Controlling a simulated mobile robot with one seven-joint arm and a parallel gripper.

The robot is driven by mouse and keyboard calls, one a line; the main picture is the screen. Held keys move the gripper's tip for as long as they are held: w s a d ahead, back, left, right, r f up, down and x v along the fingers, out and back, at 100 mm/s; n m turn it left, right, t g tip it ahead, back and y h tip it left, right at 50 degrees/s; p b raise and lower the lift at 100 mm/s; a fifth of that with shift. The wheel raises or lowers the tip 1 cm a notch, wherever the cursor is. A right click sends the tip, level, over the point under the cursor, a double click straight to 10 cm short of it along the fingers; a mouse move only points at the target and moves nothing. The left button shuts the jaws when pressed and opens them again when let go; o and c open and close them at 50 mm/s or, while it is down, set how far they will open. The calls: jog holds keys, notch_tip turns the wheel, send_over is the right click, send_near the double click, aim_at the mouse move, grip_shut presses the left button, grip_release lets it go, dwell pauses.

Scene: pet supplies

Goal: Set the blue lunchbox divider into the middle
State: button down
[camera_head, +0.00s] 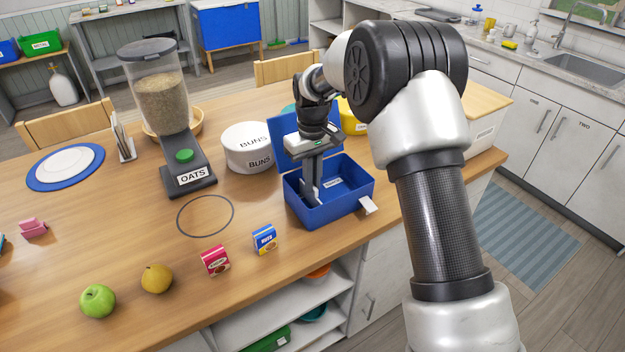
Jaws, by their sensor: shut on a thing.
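The blue lunchbox (345,210) stands open on the wooden table, its lid (287,150) raised at the back left. My gripper (312,192) points down into the left part of the box, its fingers below the rim. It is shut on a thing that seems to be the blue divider. The divider is hard to tell from the blue walls, and its lower edge is hidden, so I cannot tell whether it touches the floor. A small white label shows inside the box, right of the fingers.
A white BUNS tin (247,148) and the OATS dispenser (170,120) stand left of the lunchbox. Two small cartons, red (215,261) and blue (264,240), stand in front of it. A pear (157,279) and a green apple (98,301) lie at the front left.

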jog(key=w+d, duration=0.2)
jog(key=d, duration=0.1)
jog(key=w+d, duration=0.1)
jog(key=shift+d+p, duration=0.15)
jog(key=shift+p, duration=0.25)
jog(key=c, duration=1.8)
grip_release()
jog(key=shift+s, duration=0.1)
jog(key=shift+c, duration=0.2)
jog(key=shift+r, duration=0.1)
notch_tip(320, 180, up, 17)
jog(key=shift+r, duration=0.15)
